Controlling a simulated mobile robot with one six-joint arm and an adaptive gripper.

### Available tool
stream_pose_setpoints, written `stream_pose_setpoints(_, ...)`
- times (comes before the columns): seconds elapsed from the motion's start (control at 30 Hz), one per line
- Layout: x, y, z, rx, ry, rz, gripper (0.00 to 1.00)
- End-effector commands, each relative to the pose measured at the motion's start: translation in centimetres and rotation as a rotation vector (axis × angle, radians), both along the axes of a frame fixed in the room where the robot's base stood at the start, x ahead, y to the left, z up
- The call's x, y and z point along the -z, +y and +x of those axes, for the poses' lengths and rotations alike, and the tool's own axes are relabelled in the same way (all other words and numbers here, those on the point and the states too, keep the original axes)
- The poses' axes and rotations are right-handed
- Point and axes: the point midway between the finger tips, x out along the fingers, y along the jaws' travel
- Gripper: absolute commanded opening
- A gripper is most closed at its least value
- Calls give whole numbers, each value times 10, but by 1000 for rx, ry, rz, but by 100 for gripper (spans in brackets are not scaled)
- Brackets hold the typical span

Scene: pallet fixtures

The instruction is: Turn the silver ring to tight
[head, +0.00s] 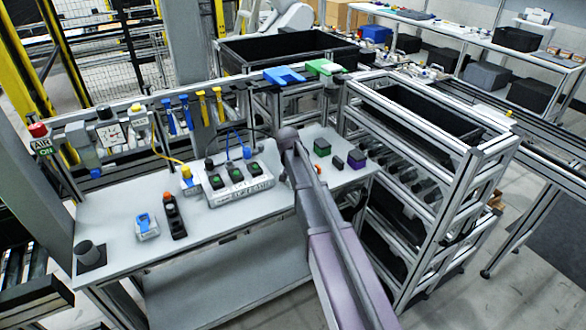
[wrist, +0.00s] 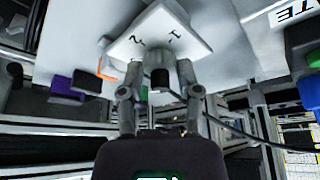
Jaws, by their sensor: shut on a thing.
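In the wrist view my gripper (wrist: 160,70) has its two fingers on either side of a round grey fitting, which I take to be the silver ring (wrist: 159,59). It is shut on it. A short black cylinder (wrist: 160,79) shows between the fingers. The ring stands at a white plate (wrist: 150,27) printed with a 2 and another mark. The fingers hide most of the ring, and its angle cannot be told. In the head view my arm covers the gripper and the ring.
In the head view, a switch box (head: 238,184) stands left of my arm on the grey bench (head: 240,222). A green block (head: 322,147) and a purple block (head: 355,160) lie to the right. A framed rack (head: 440,150) stands beyond them.

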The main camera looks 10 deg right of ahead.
Motion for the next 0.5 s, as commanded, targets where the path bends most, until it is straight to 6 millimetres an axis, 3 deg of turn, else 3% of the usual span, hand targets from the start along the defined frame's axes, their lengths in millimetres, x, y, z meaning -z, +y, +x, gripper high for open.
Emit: stream_pose_setpoints(0.5, 1, 1, 0, 247, 3, 1, 0)
